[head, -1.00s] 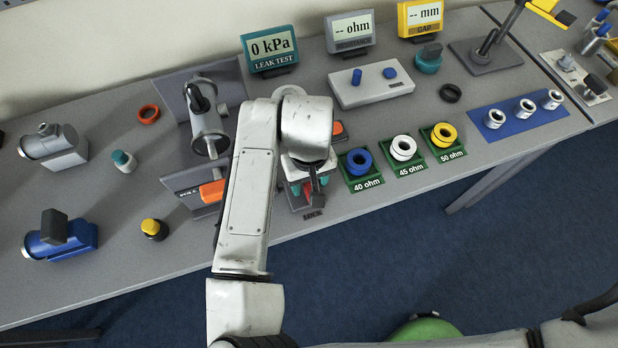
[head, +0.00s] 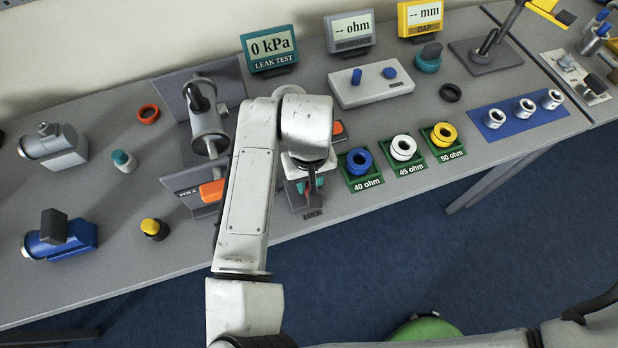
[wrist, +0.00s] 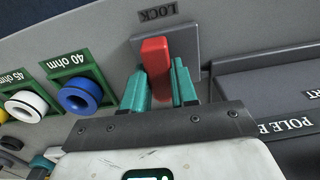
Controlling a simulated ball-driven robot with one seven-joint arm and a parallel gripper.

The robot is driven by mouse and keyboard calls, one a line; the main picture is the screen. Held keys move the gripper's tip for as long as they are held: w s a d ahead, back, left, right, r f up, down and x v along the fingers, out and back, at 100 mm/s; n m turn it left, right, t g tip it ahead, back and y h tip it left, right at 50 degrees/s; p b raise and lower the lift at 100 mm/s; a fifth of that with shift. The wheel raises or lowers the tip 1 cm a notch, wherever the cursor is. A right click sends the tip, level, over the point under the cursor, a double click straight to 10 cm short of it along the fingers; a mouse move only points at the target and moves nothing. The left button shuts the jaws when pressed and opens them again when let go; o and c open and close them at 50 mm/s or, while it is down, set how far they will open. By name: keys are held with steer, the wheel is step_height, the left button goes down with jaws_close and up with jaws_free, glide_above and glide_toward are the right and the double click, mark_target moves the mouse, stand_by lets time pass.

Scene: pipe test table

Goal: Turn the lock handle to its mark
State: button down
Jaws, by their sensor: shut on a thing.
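The lock handle (wrist: 155,54) is a red lever on a grey base plate (wrist: 187,44), seen in the wrist view. It points nearly at the LOCK label (wrist: 158,14), tilted slightly. My gripper (wrist: 161,84) has teal fingers shut on the handle, one on each side. Its inner end is hidden between the fingers. In the head view the LOCK label (head: 313,213) lies at the table's front edge, and my arm and wrist cover most of the lock. I cannot make out a separate mark for the handle.
Green trays with a blue ring (head: 359,161), a white ring (head: 403,147) and a yellow ring (head: 444,134) stand right of the lock. The POLE fixture (head: 187,192) with an orange block stands close on the left. The table's front edge is near.

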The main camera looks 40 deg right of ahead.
steer(key=m, duration=0.2)
steer(key=m+b, duration=0.1)
steer(key=m, duration=0.1)
steer(key=shift+f+m, duration=0.2)
steer(key=shift+m, duration=0.1)
steer(key=m+b, duration=0.1)
steer(key=m, duration=0.3)
steer(key=shift+m, duration=0.3)
steer(key=m+b, duration=0.2)
steer(key=m, duration=0.2)
steer(key=shift+s, duration=0.1)
steer(key=shift+m+b, duration=0.9)
steer(key=shift+m, duration=1.2)
steer(key=c, duration=0.9)
jaws_free()
steer(key=shift+r, duration=0.1)
